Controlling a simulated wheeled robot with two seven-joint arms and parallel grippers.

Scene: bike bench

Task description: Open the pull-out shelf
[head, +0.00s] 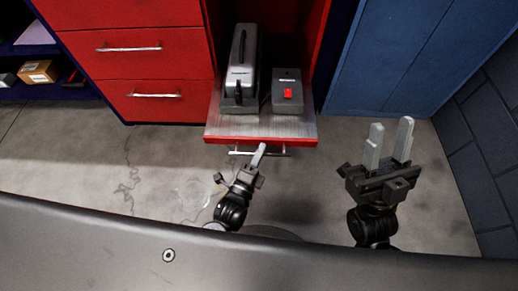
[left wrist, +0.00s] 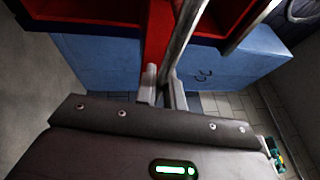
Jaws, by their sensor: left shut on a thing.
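The pull-out shelf (head: 304,127) juts out of the red cabinet, with a metal top and a red front edge. Its bar handle (head: 240,152) runs along the front. My left gripper (head: 259,156) is at this handle and shut on it; in the left wrist view its fingers (left wrist: 162,90) meet a metal bar (left wrist: 178,40). My right gripper (head: 388,146) is open and empty, raised to the right of the shelf, touching nothing.
A grey machine (head: 241,75) and a grey box with a red switch (head: 287,92) stand on the shelf. Red drawers (head: 155,78) are on the left, a blue cabinet (head: 385,60) on the right. The floor (head: 150,165) before the drawers is clear.

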